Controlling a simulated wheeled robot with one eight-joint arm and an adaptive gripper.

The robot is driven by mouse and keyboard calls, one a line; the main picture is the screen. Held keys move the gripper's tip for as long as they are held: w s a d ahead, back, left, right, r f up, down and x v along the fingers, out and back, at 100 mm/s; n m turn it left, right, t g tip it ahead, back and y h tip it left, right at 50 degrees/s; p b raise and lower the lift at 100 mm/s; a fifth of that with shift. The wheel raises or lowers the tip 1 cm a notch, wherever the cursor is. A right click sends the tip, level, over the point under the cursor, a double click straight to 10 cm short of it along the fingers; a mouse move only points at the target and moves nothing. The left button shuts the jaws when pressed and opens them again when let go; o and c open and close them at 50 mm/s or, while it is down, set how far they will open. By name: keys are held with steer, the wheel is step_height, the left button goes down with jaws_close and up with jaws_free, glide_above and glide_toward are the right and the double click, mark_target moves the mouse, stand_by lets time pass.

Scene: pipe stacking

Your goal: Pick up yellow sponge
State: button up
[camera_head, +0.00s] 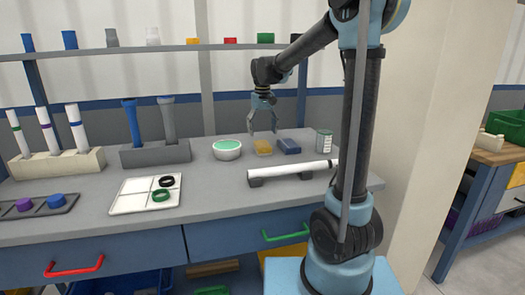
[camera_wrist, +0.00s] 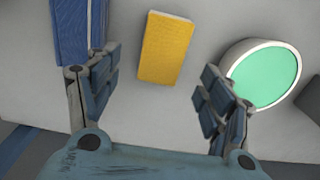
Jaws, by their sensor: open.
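The yellow sponge (camera_head: 263,147) lies flat on the grey bench top, between a white bowl and a blue block. My gripper (camera_head: 262,130) is open and empty above it, pointing down. In the wrist view the yellow sponge (camera_wrist: 166,48) shows whole, slightly tilted. It lies beyond the fingertips, roughly between the two open fingers of my gripper (camera_wrist: 158,88). Nothing is between the fingers, and they appear apart from the sponge.
The blue block (camera_head: 288,146) is close to the right of the sponge. The white bowl with green contents (camera_head: 227,149) is to its left. A white pipe (camera_head: 292,170) lies on dark supports in front. A jar (camera_head: 324,141) stands farther right. A shelf (camera_head: 180,47) runs behind.

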mark_target(262, 144)
steer(key=shift+s+f, duration=0.15)
steer(key=shift+f, duration=1.7)
steer(key=shift+s+f, duration=0.1)
steer(key=shift+f, duration=1.7)
steer(key=c, duration=1.1)
